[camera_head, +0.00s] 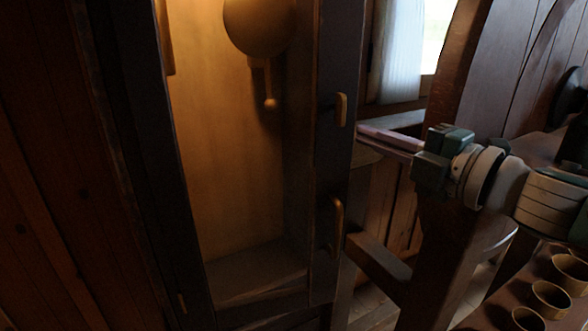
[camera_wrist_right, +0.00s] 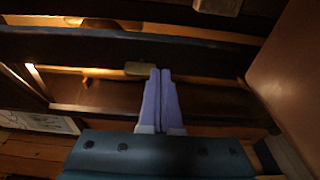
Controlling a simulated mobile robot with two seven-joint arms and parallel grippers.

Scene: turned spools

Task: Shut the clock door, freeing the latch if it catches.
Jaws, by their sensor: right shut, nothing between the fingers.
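The clock case (camera_head: 245,270) stands left of centre in the head view, with a round brass pendulum bob (camera_head: 258,22) inside. The dark clock door (camera_head: 327,190) shows its right stile, carrying a small brass latch piece (camera_head: 342,109) above and a curved brass handle (camera_head: 337,225) below. I cannot tell how far ajar the door is. My right gripper (camera_head: 362,132) is shut and empty, its lilac fingers pointing left towards the stile, a little below the latch piece. In the right wrist view its tips (camera_wrist_right: 160,71) are close beside a brass piece (camera_wrist_right: 138,69); contact is unclear. My left gripper is out of view.
A large dark wooden frame (camera_head: 445,235) stands right of the clock, under my right arm. Several round cup-like pieces (camera_head: 551,297) stand on a surface at the lower right. A window (camera_head: 435,35) is behind. Some floor shows below the clock's right side.

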